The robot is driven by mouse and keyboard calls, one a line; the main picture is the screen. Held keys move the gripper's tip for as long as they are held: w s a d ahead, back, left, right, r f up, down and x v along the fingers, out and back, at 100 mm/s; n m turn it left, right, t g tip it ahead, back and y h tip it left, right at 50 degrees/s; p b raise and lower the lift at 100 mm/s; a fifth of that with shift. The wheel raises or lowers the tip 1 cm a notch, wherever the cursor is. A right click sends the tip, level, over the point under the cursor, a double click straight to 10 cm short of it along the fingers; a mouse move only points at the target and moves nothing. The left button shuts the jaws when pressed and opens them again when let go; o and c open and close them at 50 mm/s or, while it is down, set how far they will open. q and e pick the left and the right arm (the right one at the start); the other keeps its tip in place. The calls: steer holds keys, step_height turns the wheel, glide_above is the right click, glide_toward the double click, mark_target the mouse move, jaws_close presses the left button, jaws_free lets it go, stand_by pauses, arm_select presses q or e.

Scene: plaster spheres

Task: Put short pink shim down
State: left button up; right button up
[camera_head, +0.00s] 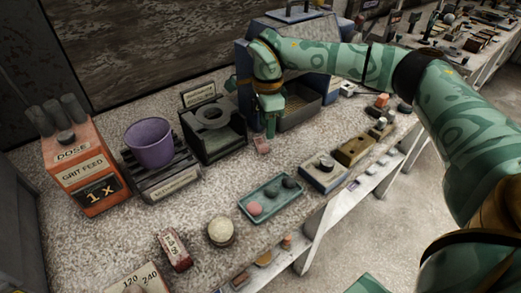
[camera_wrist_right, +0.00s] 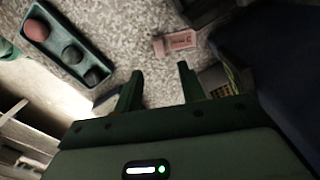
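The short pink shim (camera_head: 262,144) lies flat on the speckled counter, in front of the blue-grey machine. It also shows in the right wrist view (camera_wrist_right: 175,43), a small pale pink block with a darker mark, just beyond the fingertips. My right gripper (camera_head: 271,132) points down beside it. In the wrist view my right gripper (camera_wrist_right: 158,77) has its two fingers spread with nothing between them, apart from the shim. My left gripper is not in view.
A green tray (camera_head: 292,201) with a pink ball and two dark balls lies towards the counter's front edge. A dark stand (camera_head: 231,142) is to the left, the blue-grey machine (camera_head: 243,62) behind. A purple pot (camera_head: 151,146) stands farther left. Bare counter separates shim and tray.

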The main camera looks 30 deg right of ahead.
mark_target(268, 142)
steer(key=f+b, duration=0.1)
steer(key=f, duration=0.1)
steer(key=f+b, duration=0.1)
steer(key=f, duration=0.1)
steer(key=f+b, duration=0.1)
steer(key=f, duration=0.2)
steer(key=shift+d, duration=0.25)
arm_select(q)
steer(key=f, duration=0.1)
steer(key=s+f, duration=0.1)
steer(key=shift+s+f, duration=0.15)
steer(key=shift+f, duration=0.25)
arm_select(e)
steer(key=shift+r, duration=0.15)
jaws_close()
